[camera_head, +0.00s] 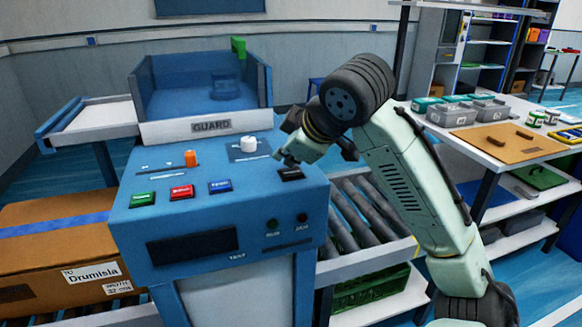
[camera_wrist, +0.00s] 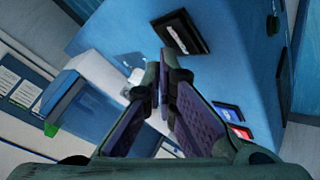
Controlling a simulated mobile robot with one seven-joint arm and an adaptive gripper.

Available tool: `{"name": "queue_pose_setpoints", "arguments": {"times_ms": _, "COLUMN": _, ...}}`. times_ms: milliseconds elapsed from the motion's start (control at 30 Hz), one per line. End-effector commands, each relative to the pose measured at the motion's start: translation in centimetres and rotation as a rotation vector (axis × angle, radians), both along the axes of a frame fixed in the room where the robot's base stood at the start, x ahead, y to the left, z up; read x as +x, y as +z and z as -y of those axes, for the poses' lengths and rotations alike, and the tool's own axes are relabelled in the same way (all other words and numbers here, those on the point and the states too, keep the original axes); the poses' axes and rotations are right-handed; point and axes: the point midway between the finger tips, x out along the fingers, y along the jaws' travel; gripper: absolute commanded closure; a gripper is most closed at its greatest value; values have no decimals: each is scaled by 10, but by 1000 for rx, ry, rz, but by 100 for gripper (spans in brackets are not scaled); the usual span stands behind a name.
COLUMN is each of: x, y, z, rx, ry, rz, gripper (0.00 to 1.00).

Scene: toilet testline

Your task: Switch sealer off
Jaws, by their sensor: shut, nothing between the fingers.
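The blue sealer machine (camera_head: 230,215) stands in the middle of the head view, with a sloped control panel on top. A black rectangular switch (camera_head: 291,174) with a pale marking sits at the panel's right edge; it also shows in the wrist view (camera_wrist: 182,32). I cannot read its marking or tell its position. My gripper (camera_head: 283,159) is shut and empty, just above and behind that switch in the head view. In the wrist view the closed fingertips (camera_wrist: 158,77) appear beside the switch plate; I cannot tell whether they touch the panel.
The panel also carries a green button (camera_head: 143,199), a red button (camera_head: 181,192), a blue button (camera_head: 220,186), an orange knob (camera_head: 191,158) and a white knob (camera_head: 248,144). The GUARD plate (camera_head: 207,126) rises behind. A roller conveyor (camera_head: 365,215) and a cardboard box (camera_head: 60,250) flank the machine.

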Motion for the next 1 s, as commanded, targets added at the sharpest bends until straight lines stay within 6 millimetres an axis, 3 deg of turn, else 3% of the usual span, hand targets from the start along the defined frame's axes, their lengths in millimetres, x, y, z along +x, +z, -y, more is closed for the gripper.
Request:
{"name": "queue_pose_setpoints", "arguments": {"times_ms": 267, "x": 0, "y": 4, "z": 0, "rx": 0, "ry": 0, "rz": 0, "gripper": 100}}
{"name": "queue_pose_setpoints", "arguments": {"times_ms": 800, "x": 0, "y": 57, "z": 0, "rx": 1, "ry": 1, "rz": 0, "gripper": 100}}
{"name": "queue_pose_setpoints", "arguments": {"times_ms": 1000, "x": 0, "y": 60, "z": 0, "rx": 0, "ry": 0, "rz": 0, "gripper": 100}}
